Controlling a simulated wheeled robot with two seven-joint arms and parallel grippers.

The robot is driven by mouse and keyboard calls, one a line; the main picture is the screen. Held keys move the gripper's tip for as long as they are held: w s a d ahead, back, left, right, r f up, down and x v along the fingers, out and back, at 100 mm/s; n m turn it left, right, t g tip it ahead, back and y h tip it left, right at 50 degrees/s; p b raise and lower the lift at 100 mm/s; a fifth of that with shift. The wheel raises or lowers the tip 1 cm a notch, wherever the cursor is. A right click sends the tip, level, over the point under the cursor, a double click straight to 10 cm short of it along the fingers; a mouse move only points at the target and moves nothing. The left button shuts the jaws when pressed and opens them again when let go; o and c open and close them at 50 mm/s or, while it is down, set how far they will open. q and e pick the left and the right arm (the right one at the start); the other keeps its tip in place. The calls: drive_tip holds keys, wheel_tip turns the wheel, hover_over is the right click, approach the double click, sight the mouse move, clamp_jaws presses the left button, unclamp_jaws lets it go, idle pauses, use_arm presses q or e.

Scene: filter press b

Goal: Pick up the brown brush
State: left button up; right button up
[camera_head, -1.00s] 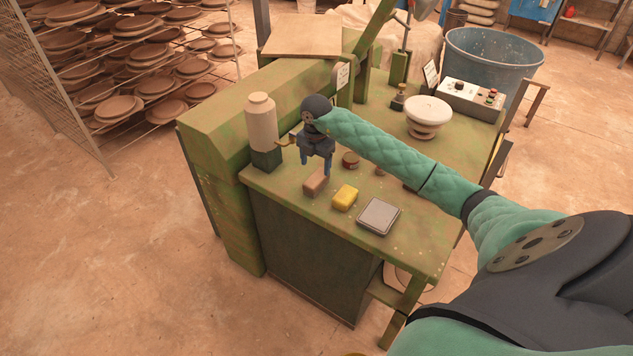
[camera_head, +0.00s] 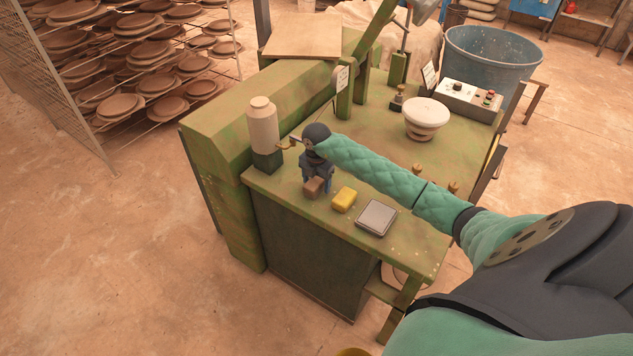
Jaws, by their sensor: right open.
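The brown brush (camera_head: 313,188), a small brown block, lies on the green bench top near its front left edge. My right gripper (camera_head: 317,184) reaches in from the right and points down at the brush, low over the bench. It is open, with its blue-grey fingers close about the brush. I cannot tell whether they touch it. Part of the brush is hidden by the gripper. My left gripper is not in view.
A yellow sponge (camera_head: 344,199) and a grey square pad (camera_head: 376,217) lie right of the brush. A pale bottle (camera_head: 263,128) on a dark base stands behind left. A white bowl-shaped piece (camera_head: 426,118) stands farther back. My right forearm crosses over the bench.

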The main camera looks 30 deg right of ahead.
sight(316, 179)
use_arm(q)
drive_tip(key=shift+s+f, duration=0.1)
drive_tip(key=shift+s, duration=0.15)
use_arm(e)
drive_tip(key=shift+f, duration=0.25)
drive_tip(key=shift+c, duration=0.2)
drive_tip(key=c, duration=1.1)
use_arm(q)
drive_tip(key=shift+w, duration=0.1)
use_arm(e)
drive_tip(key=shift+o, duration=0.2)
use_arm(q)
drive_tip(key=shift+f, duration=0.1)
use_arm(e)
drive_tip(key=shift+r, duration=0.1)
